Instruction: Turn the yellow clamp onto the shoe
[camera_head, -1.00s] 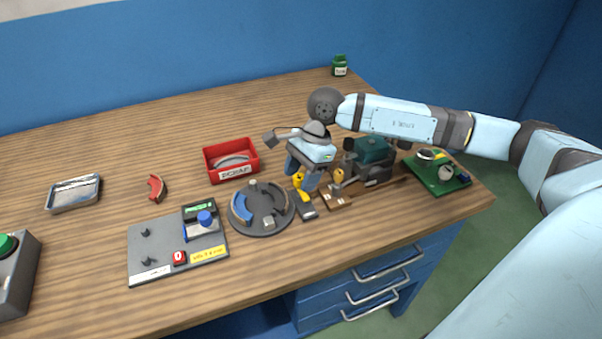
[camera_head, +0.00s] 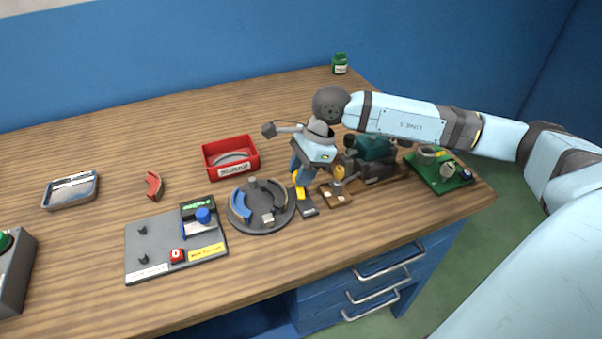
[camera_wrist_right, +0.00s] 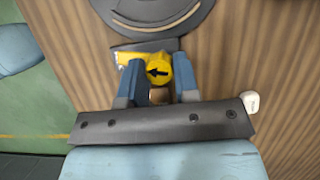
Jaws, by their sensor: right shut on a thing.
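The yellow clamp (camera_head: 299,191) stands on a small dark base beside the round grey plate (camera_head: 262,229). In the right wrist view the clamp's round yellow head (camera_wrist_right: 158,72) carries a black arrow pointing left. My right gripper (camera_wrist_right: 158,79) has its blue fingers shut on that head, one on each side. A yellow arm (camera_wrist_right: 129,60) shows at the left finger. A blue curved shoe (camera_head: 240,207) lies on the left side of the round plate, apart from the clamp. The gripper partly hides the clamp in the head view. My left gripper is out of view.
A red scrap bin (camera_head: 230,172) stands behind the plate. A grey fixture board (camera_head: 150,262) lies at front left. A red curved piece (camera_head: 153,185) and a metal tray (camera_head: 70,201) lie farther left. A dark teal machine (camera_head: 372,150) and green board (camera_head: 431,181) are right of the gripper.

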